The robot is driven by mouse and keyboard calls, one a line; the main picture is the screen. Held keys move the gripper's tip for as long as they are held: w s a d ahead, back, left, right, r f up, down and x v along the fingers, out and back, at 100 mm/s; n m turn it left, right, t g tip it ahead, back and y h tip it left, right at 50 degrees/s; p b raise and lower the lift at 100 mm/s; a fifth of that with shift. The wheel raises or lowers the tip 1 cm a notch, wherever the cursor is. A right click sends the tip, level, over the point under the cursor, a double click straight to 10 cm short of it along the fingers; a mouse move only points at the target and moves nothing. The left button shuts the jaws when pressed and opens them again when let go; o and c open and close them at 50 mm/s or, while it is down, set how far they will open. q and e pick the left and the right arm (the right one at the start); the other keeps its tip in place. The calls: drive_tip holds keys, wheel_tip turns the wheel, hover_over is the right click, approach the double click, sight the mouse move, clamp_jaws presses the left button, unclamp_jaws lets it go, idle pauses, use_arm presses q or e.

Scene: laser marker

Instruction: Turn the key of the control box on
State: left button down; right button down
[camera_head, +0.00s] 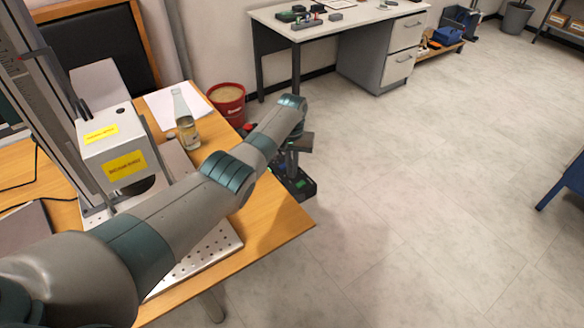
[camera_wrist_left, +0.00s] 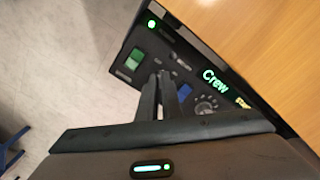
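The control box is a dark panel standing low beside the desk's right edge in the head view (camera_head: 303,186), partly hidden by my left arm. In the left wrist view the control box (camera_wrist_left: 124,68) shows a green rocker switch (camera_wrist_left: 134,59), a blue part (camera_wrist_left: 184,92), a round knob (camera_wrist_left: 206,105) and lit text "Crew" (camera_wrist_left: 214,79). My left gripper (camera_wrist_left: 160,76) reaches over the panel between the green switch and the blue part. Its two fingers are close together with a narrow gap. I cannot make out the key; the fingers may hide it. My right gripper is not in view.
The wooden desk (camera_head: 285,222) carries the laser marker (camera_head: 112,155), a glass bottle (camera_head: 185,120) and a perforated plate (camera_head: 212,255). A red bucket (camera_head: 228,103) stands behind the box. A white workbench (camera_head: 345,28) is at the back.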

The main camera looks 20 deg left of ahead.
use_arm(q)
drive_tip(key=shift+m, duration=0.3)
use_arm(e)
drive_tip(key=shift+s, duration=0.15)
use_arm(q)
drive_tip(key=m+p, duration=0.1)
drive_tip(key=m, duration=0.2)
drive_tip(key=shift+r+m, duration=0.1)
drive_tip(key=shift+m, duration=0.3)
drive_tip(key=m, duration=0.3)
drive_tip(key=shift+m, duration=0.4)
drive_tip(key=m, duration=0.2)
drive_tip(key=shift+m, duration=0.4)
drive_tip(key=m, duration=0.3)
drive_tip(key=shift+m, duration=2)
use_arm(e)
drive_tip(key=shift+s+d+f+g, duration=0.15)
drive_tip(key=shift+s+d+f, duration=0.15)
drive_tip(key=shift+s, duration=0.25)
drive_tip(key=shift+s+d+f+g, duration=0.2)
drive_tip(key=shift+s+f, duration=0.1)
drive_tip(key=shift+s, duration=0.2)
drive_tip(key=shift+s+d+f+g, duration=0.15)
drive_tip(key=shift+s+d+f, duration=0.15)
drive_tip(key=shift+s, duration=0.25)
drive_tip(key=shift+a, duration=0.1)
use_arm(q)
drive_tip(key=c, duration=1.9)
unclamp_jaws()
drive_tip(key=shift+c, duration=0.2)
